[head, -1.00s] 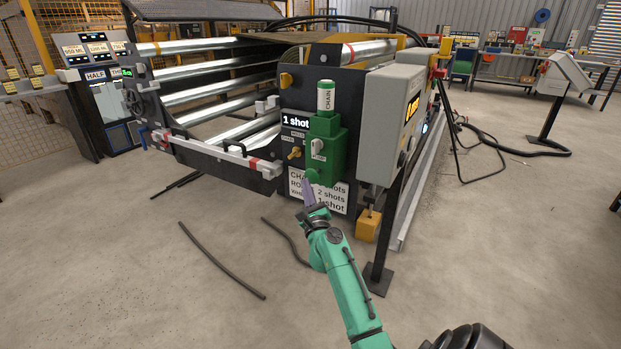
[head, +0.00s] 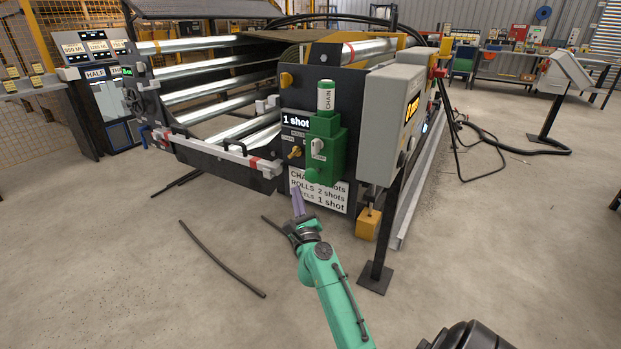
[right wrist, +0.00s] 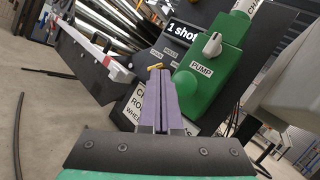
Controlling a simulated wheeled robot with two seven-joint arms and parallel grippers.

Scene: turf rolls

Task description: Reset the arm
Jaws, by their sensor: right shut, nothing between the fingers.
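My right gripper (head: 298,200) has purple fingers on a green arm. It is in front of the roller machine, just below and left of the green pump unit (head: 327,150), and is shut and empty. In the right wrist view the fingers (right wrist: 157,85) lie together, pointing at the panel below the pump (right wrist: 208,68). A white sign (head: 318,190) listing chain, rolls and wheels shots is beside the fingertips. A display on the panel reads "1 shot" (head: 296,121). My left gripper is not in view.
A grey control box (head: 388,115) on a black post (head: 380,240) stands to the right of my arm. A yellow block (head: 367,223) hangs beneath it. Dark hoses (head: 222,260) lie on the floor at left. The foreground concrete is mostly clear.

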